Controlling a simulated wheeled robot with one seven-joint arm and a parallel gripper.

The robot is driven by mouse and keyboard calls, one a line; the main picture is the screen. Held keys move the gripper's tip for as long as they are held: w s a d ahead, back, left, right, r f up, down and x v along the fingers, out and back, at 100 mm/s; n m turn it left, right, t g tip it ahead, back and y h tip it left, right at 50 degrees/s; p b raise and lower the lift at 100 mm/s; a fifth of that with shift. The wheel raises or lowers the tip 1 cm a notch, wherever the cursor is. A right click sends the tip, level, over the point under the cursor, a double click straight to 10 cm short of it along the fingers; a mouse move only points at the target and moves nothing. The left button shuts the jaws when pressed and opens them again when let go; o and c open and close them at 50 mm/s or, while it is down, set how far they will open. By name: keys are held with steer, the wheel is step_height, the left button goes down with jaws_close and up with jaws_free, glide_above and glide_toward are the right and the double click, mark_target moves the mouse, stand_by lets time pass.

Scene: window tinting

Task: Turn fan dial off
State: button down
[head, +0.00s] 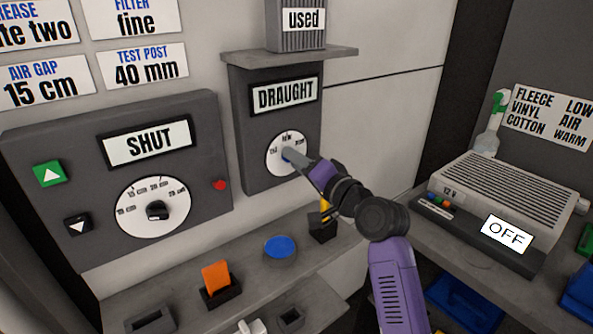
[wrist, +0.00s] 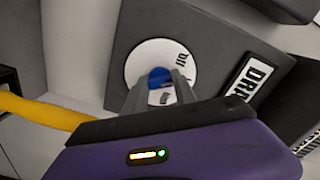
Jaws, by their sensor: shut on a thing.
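The fan dial (head: 273,156) is a white round plate on the grey box under the "DRAUGHT" label (head: 285,94). Its blue knob (wrist: 160,76) shows in the wrist view between my fingertips. My gripper (head: 291,157) reaches the dial from the lower right and is shut on the knob. In the head view my fingers hide most of the knob. The dial plate (wrist: 145,52) has small printed marks, partly covered by my fingers, so I cannot tell the knob's setting.
A panel (head: 60,130) reading "SHUT" with its own black knob (head: 157,210) is at the left. A ledge below holds an orange piece (head: 217,276) and a blue disc (head: 280,246). A ribbed grey unit (head: 515,200) with an "OFF" sign (head: 507,235) stands at the right.

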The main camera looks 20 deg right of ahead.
steer(key=n+b, duration=0.3)
steer(key=n, duration=0.2)
steer(key=shift+f, duration=0.2)
steer(key=shift+n+b, duration=0.3)
steer(key=shift+b, duration=0.05)
steer(key=c, duration=1)
jaws_free()
steer(key=shift+r, duration=0.1)
steer(key=shift+s, duration=0.1)
steer(key=v, duration=0.7)
steer(key=shift+s+d, duration=0.15)
steer(key=shift+s, duration=0.15)
